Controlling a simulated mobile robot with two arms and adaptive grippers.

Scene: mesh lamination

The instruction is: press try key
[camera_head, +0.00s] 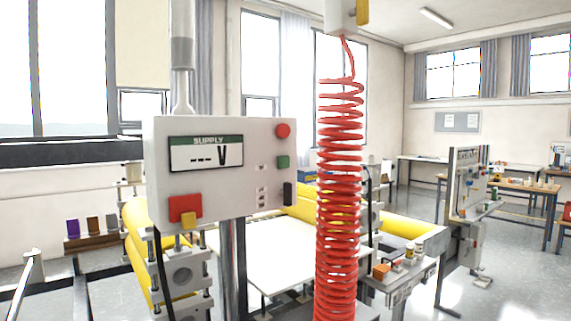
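A white control box (222,165) hangs in front of me, left of the middle, with a "SUPPLY" display (206,153) showing dashes and a V. Neither gripper is in view.
A red coiled hose (339,190) hangs just right of the box. Behind are yellow rollers (408,227) and a white sheet (275,250). A small ledge with an orange block (381,271) is at lower right. A workbench (540,188) stands farther right, with open floor before it.

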